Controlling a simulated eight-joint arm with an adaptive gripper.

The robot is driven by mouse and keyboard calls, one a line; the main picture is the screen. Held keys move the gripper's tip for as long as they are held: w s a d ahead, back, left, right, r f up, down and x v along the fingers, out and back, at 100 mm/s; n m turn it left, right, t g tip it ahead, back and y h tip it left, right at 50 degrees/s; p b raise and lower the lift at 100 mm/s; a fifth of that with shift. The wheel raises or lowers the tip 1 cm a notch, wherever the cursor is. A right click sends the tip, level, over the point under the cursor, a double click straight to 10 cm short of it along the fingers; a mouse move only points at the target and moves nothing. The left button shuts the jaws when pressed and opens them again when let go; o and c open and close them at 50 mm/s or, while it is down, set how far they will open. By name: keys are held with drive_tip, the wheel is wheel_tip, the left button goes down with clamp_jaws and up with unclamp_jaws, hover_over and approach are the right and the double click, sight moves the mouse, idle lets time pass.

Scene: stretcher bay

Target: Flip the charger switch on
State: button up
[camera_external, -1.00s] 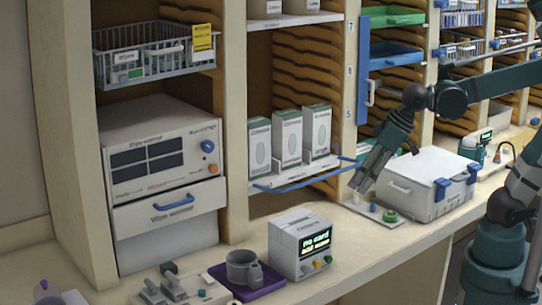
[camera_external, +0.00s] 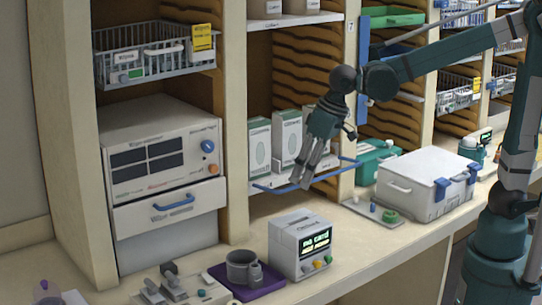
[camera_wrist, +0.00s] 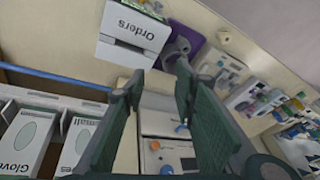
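I cannot read any label that names the charger, and its switch cannot be picked out for certain. A low unit with grey upright levers (camera_external: 170,287) sits at the counter's front left. A white cabinet (camera_external: 160,150) with dark panels, a blue knob (camera_external: 208,146) and an orange knob (camera_external: 213,169) stands at the left; its front also shows in the wrist view (camera_wrist: 165,122). My gripper (camera_external: 302,181) points down in front of the middle shelf, above the counter and clear of it. Its fingers (camera_wrist: 160,80) are apart with nothing held between them.
A small display box (camera_external: 300,245) and a purple tray (camera_external: 232,284) with a grey mug (camera_external: 242,266) stand on the counter below. White boxes (camera_external: 287,137) and a blue rail (camera_external: 300,180) are close behind my gripper. A white case (camera_external: 420,185) stands right.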

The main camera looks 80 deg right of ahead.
drive_tip(key=w+a+f+m+g+p, duration=0.15)
drive_tip(key=w+a, duration=0.25)
drive_tip(key=w, duration=0.5)
drive_tip(key=m+g+p, duration=0.3)
drive_tip(key=m+p, duration=0.1)
hover_over(208, 278)
drive_tip(key=shift+n+t, duration=0.25)
wheel_tip(208, 278, down, 17)
drive_tip(key=shift+r, duration=0.1)
drive_tip(key=shift+f+p, duration=0.45)
drive_tip(key=shift+f, duration=3.5)
